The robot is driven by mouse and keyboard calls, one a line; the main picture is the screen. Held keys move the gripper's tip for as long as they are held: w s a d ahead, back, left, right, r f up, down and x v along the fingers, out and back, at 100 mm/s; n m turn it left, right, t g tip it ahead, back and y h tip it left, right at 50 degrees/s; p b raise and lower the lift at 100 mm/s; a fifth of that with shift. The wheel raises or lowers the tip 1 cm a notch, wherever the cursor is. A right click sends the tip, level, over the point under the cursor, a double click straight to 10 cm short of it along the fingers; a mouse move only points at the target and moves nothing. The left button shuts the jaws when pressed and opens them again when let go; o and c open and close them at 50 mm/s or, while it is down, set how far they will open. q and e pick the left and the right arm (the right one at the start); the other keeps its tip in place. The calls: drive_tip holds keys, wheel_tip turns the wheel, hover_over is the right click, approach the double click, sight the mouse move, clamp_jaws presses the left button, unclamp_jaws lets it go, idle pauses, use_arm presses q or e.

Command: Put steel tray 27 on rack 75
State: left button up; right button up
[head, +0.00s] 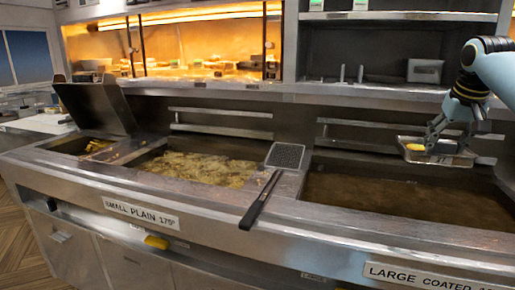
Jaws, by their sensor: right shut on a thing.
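A shallow steel tray (436,157) is in the upper right, above the right-hand fryer vat. A small yellow item (415,147) shows at its left end. My right gripper (449,141) comes from above and is shut on the tray. The fingers partly cover the tray, and I cannot read a number on it. I cannot make out any rack marked 75. My left gripper is not in view.
The right vat (390,192) holds brown oil below the tray. A black-handled basket or scoop (264,195) lies between the vats. Bubbling food fills the middle vat (195,168). A raised lid (95,105) stands at left. A ledge with a metal box (424,71) runs behind.

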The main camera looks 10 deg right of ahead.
use_arm(q)
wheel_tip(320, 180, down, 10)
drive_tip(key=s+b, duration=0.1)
drive_tip(key=b, duration=0.6)
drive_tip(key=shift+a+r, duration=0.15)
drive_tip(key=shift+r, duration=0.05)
use_arm(e)
wheel_tip(320, 180, down, 10)
drive_tip(key=shift+f, duration=0.25)
